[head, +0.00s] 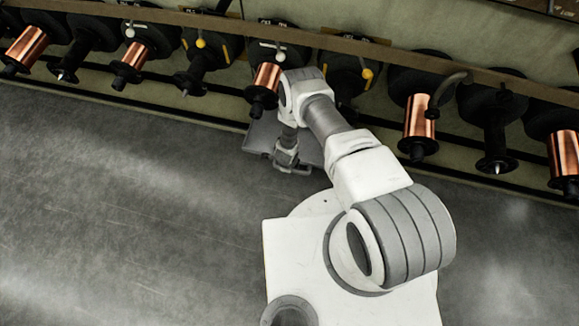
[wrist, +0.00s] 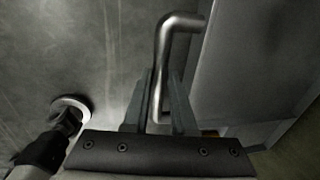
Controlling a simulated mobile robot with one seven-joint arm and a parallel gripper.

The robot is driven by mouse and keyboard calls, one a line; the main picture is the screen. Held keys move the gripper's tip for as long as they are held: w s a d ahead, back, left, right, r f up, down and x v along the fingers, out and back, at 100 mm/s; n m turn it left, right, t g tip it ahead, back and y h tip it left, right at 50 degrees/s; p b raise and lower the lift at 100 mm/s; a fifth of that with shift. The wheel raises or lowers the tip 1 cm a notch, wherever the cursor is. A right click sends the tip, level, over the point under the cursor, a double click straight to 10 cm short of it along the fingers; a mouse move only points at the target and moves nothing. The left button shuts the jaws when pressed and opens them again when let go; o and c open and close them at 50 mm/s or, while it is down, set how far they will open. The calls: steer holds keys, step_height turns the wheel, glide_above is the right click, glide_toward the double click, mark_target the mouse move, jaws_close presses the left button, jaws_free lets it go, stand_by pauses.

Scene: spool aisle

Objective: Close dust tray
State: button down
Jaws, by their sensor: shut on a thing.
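The dust tray (head: 258,138) is a flat grey tray that juts out from under the row of spools, partly hidden by my arm. In the wrist view its grey wall and floor (wrist: 238,65) fill the right side. Its bent metal handle (wrist: 163,45) runs down between my gripper's fingers (wrist: 157,95), which are shut on it. In the head view my gripper (head: 291,168) is at the tray's front edge, and its fingers are too small there to make out clearly.
A row of spindles runs along the wall, some with copper spools (head: 417,118), others bare (head: 493,135). A rail (head: 330,45) crosses above them. Yellow and white knobbed levers (head: 367,74) stick out among them. The grey floor (head: 130,220) in front is clear.

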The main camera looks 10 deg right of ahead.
steer(key=shift+w+d, duration=0.1)
steer(key=shift+w, duration=0.3)
steer(key=c, duration=0.8)
jaws_free()
steer(key=shift+o, duration=0.4)
steer(key=shift+s, duration=0.1)
steer(key=shift+r, duration=0.15)
steer(key=s+r+p, duration=0.1)
steer(key=r+p, duration=0.2)
steer(key=r, duration=0.5)
steer(key=s+a+r+p, duration=0.1)
steer(key=r+p, duration=0.3)
steer(key=r, duration=0.5)
steer(key=shift+s, duration=0.6)
steer(key=shift+a+f, duration=0.1)
